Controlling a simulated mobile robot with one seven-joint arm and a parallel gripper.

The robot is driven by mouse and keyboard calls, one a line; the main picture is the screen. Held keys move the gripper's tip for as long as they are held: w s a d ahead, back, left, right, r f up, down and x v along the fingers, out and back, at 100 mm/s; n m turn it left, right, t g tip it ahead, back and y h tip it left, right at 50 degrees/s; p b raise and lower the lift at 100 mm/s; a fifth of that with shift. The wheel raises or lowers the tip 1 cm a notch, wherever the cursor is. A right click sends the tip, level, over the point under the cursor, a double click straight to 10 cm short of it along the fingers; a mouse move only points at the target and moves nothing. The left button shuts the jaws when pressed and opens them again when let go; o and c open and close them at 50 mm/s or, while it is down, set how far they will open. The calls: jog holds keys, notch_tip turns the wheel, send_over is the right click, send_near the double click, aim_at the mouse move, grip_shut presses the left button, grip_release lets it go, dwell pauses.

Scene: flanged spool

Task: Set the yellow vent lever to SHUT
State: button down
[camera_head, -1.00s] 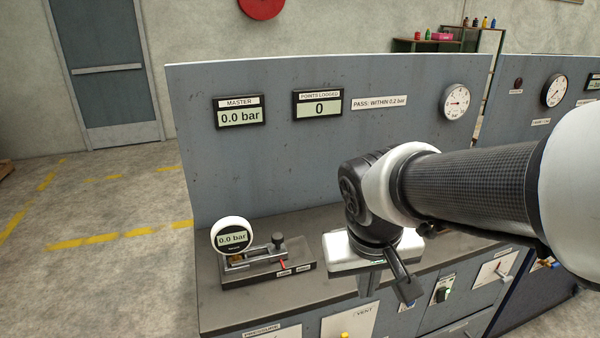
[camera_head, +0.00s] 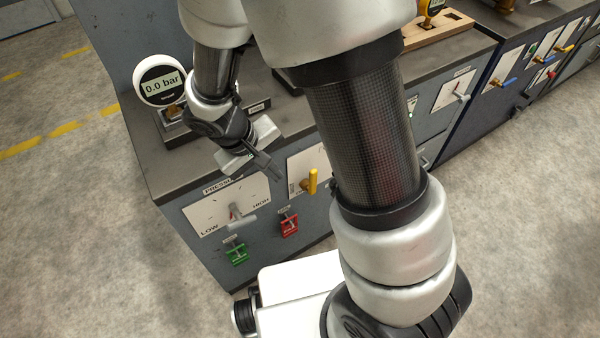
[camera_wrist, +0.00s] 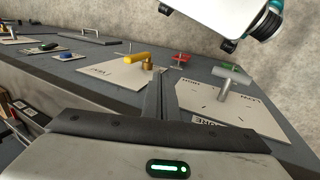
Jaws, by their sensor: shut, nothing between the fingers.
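The yellow vent lever (camera_head: 312,182) stands out from a white plate (camera_head: 296,188) on the grey cabinet's front, partly behind my arm in the head view. In the wrist view the yellow lever (camera_wrist: 140,59) lies beyond my fingertips, its handle pointing left from its pivot.
A grey pressure lever (camera_head: 237,212) on a LOW–HIGH plate is left of the vent lever. A green clip-like part (camera_head: 236,254) and a red one (camera_head: 289,224) sit below. A round gauge reading 0.0 bar (camera_head: 162,82) stands on the bench top. Open floor lies in front.

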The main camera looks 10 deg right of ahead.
aim_at(309, 179)
jog(key=w+d+f+b, duration=0.2)
jog(key=d+f+b, duration=0.1)
jog(key=d+f, duration=0.4)
jog(key=shift+a+x, duration=0.2)
jog(key=shift+x, duration=0.95)
